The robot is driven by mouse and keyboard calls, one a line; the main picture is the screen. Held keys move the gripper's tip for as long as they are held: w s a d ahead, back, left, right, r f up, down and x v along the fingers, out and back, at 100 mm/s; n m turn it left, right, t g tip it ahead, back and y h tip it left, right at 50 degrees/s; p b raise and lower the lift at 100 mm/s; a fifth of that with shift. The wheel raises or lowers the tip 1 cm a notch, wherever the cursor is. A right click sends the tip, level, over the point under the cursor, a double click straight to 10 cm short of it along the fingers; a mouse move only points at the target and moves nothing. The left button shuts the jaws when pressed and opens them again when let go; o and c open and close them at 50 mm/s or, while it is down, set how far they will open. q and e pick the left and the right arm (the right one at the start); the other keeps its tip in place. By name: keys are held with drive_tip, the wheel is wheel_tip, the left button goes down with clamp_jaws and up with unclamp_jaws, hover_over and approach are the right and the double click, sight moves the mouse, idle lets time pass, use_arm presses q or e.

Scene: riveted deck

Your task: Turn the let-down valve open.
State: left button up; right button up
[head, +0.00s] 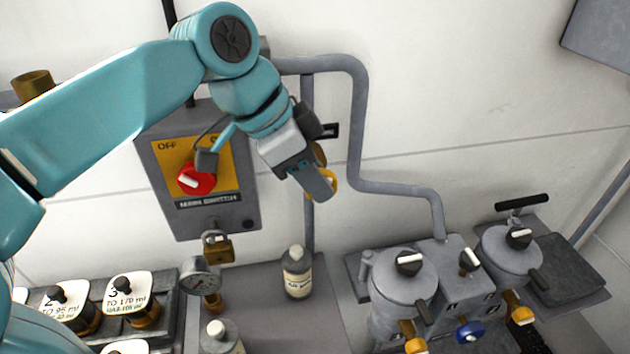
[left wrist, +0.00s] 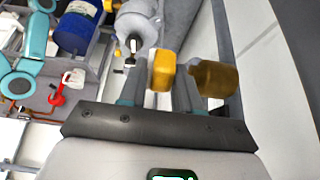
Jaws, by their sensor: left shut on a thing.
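A valve with a yellow handle (head: 331,181) and a brass body (head: 320,152) sits on the vertical grey pipe beside the switch box. My left gripper (head: 318,186) reaches it from the upper left and partly hides it. In the left wrist view, the yellow handle (left wrist: 162,71) is between the fingers of my left gripper (left wrist: 160,88), which is shut on it. The brass body (left wrist: 215,78) shows just right of the fingers. I cannot tell the handle's exact turn. My right gripper is in neither view.
The main switch box (head: 205,170), with a red knob and a padlock (head: 217,247), is left of the valve. A bottle (head: 297,272) stands below. Grey canisters (head: 405,295) with yellow and blue knobs are at lower right.

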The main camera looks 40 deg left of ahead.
use_arm(q)
drive_tip(key=o, duration=1)
drive_tip(key=shift+c, duration=0.2)
drive_tip(key=p+v, duration=0.3)
drive_tip(key=v, duration=1.3)
drive_tip(key=shift+r+p, duration=0.15)
drive_tip(key=shift+p, duration=0.2)
drive_tip(key=shift+s, duration=0.15)
